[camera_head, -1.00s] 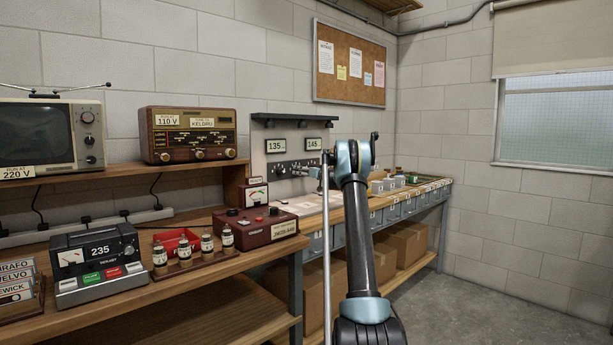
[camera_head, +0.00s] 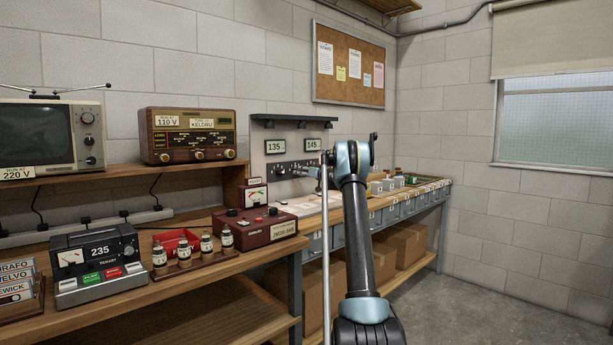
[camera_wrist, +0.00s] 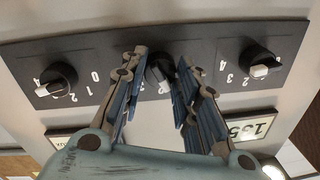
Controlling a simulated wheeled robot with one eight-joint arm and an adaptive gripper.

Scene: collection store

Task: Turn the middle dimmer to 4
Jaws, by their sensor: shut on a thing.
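The black dimmer panel (camera_wrist: 110,56) fills the upper part of the wrist view, upside down, with three dark knobs. The middle dimmer (camera_wrist: 157,76) is between the fingers of my gripper (camera_wrist: 158,92), which is shut on it. Its pale mark shows low between the fingertips; the fingers cover much of its scale, so I cannot read its setting. The left knob in this view (camera_wrist: 57,77) and the right knob (camera_wrist: 260,58) stand clear of the fingers. In the head view the panel (camera_head: 281,168) sits on the grey board, and my arm hides part of it.
Displays reading 135 (camera_head: 279,146) and 145 (camera_head: 313,145) are above the dimmers. A red-brown box (camera_head: 255,227) and a small meter (camera_head: 254,195) stand on the bench to the left. A row of grey drawers (camera_head: 408,208) runs to the right.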

